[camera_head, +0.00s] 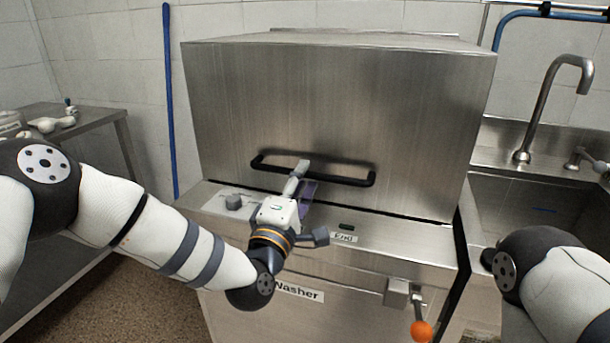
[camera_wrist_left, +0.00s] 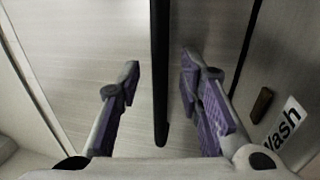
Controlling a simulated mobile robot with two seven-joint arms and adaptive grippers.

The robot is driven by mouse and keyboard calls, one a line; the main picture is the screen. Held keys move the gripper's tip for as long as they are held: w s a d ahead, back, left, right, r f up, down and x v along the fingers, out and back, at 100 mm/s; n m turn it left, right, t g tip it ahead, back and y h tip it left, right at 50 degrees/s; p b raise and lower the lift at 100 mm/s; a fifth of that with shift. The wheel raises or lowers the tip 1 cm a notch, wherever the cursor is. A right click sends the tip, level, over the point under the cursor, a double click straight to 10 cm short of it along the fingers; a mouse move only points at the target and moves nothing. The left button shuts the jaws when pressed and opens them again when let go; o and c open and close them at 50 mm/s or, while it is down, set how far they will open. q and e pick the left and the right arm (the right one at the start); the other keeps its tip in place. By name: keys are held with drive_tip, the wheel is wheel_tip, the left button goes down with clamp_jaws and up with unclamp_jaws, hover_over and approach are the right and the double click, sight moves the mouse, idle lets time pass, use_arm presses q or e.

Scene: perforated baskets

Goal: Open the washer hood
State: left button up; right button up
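The washer hood (camera_head: 330,115) is a large brushed-steel box, down on the washer body (camera_head: 250,300). A black bar handle (camera_head: 340,180) runs across its lower front. My left gripper (camera_head: 303,180) is at the left part of this handle. In the left wrist view my left gripper (camera_wrist_left: 160,85) is open, with a purple-padded finger on each side of the black handle (camera_wrist_left: 160,60). Gaps show between the handle and both fingers in that view. Contact deeper in cannot be told. My right gripper is out of view.
Below the hood are a knob (camera_head: 234,202) and a lever with an orange ball (camera_head: 421,331). A sink with a tall faucet (camera_head: 545,105) stands at the right. A steel table (camera_head: 85,120) stands at the left, and a blue pole (camera_head: 169,100) against the wall.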

use_arm(q)
drive_tip(key=shift+x, duration=1.1)
clamp_jaws()
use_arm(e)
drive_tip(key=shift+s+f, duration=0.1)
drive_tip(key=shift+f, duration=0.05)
use_arm(q)
drive_tip(key=shift+r, duration=0.1)
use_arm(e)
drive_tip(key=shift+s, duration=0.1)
